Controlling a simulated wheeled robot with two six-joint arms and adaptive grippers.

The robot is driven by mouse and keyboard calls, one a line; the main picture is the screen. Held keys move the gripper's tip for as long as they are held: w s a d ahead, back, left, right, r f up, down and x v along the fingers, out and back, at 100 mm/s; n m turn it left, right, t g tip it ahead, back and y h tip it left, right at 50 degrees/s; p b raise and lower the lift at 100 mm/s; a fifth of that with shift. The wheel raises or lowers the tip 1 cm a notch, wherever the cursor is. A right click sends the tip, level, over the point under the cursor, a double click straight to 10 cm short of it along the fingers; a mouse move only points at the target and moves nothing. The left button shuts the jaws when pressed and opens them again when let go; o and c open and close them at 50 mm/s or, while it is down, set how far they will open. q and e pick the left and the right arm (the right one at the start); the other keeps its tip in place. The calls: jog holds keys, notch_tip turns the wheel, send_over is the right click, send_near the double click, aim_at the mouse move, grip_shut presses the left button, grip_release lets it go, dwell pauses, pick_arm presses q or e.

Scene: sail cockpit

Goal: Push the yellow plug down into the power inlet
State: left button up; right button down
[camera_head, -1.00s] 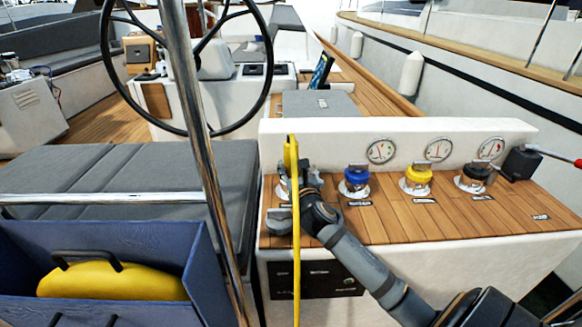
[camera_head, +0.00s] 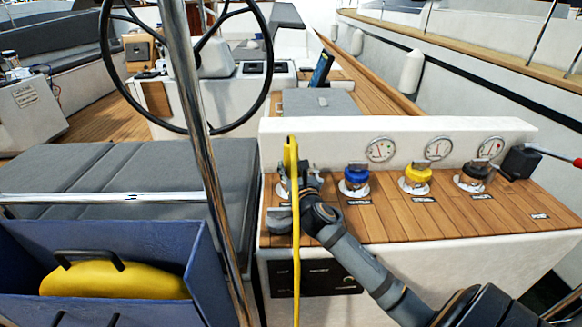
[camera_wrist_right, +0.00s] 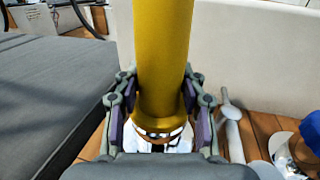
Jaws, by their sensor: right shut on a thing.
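The yellow plug (camera_head: 291,158) stands upright at the left end of the teak-topped console, with its yellow cable hanging down in front. My right gripper (camera_head: 301,190) is shut on the plug from the right and front. In the right wrist view the plug (camera_wrist_right: 160,70) fills the middle between the two fingers of the gripper (camera_wrist_right: 158,110). A shiny metal ring, which looks like the power inlet (camera_wrist_right: 163,137), shows just below the plug's lower rim. How deep the plug sits in it I cannot tell. My left gripper is not in view.
Blue (camera_head: 356,177), yellow (camera_head: 418,177) and black (camera_head: 474,174) caps stand in a row to the right, below round gauges. A steel pole (camera_head: 190,120) rises left of the console. A blue bin (camera_head: 200,265) holding a yellow object is at the lower left.

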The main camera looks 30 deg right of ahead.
aim_at(293, 173)
jog(key=shift+f, duration=0.25)
jog(key=c, duration=1.1)
grip_release()
jog(key=shift+o, duration=0.2)
jog(key=shift+p+v, duration=0.35)
jog(key=shift+v, duration=1.15)
jog(key=shift+p+v, duration=0.7)
jog(key=shift+v, duration=3.35)
